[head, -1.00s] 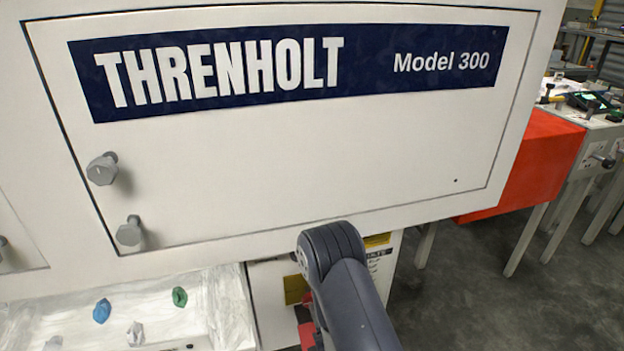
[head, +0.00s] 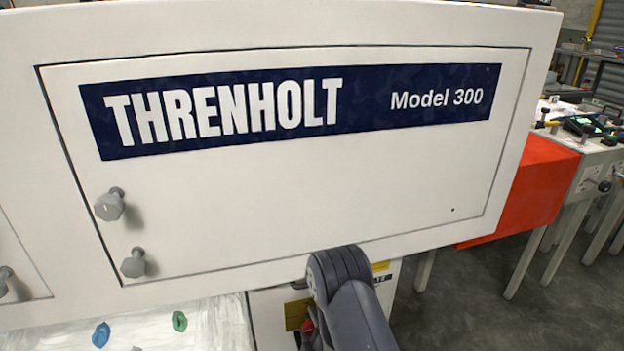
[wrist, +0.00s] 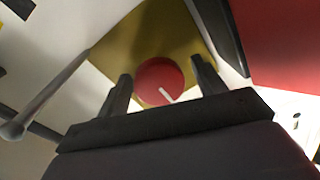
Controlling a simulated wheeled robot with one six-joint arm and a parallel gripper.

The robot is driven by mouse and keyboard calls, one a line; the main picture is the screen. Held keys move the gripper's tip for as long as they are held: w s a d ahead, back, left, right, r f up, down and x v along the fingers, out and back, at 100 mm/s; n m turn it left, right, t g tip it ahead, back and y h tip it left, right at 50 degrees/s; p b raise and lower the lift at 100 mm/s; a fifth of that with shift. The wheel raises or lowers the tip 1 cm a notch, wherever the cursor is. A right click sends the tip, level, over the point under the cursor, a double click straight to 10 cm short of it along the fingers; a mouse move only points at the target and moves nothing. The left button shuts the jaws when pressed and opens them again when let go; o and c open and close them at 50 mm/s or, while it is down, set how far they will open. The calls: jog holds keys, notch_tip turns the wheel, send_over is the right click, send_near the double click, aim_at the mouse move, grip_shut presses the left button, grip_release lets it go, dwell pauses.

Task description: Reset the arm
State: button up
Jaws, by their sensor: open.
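My gripper (wrist: 163,85) shows in the wrist view with its two dark fingers spread apart and nothing held between them. A round red knob (wrist: 158,80) with a white mark on a yellow plate (wrist: 150,35) lies beyond the fingers, framed between them. I cannot tell how far it is from the fingertips. In the head view my dark arm (head: 350,300) stands at the bottom middle, in front of the machine's lower part. The gripper itself is hidden there, below the arm.
A white THRENHOLT Model 300 machine panel (head: 320,190) with two grey knobs (head: 110,204) fills the head view. Blue (head: 101,335) and green (head: 179,321) pieces lie on a white surface below. A red-sided bench (head: 525,195) stands right. A grey rod (wrist: 50,95) crosses the wrist view's left side.

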jog(key=m+p, duration=0.4)
jog(key=m, duration=0.2)
jog(key=shift+r+y, duration=0.15)
jog(key=shift+y, duration=0.15)
jog(key=m+p, duration=0.3)
jog(key=m, duration=0.3)
jog(key=shift+d+p, duration=0.1)
jog(key=shift+p, duration=0.3)
jog(key=shift+v, duration=1.5)
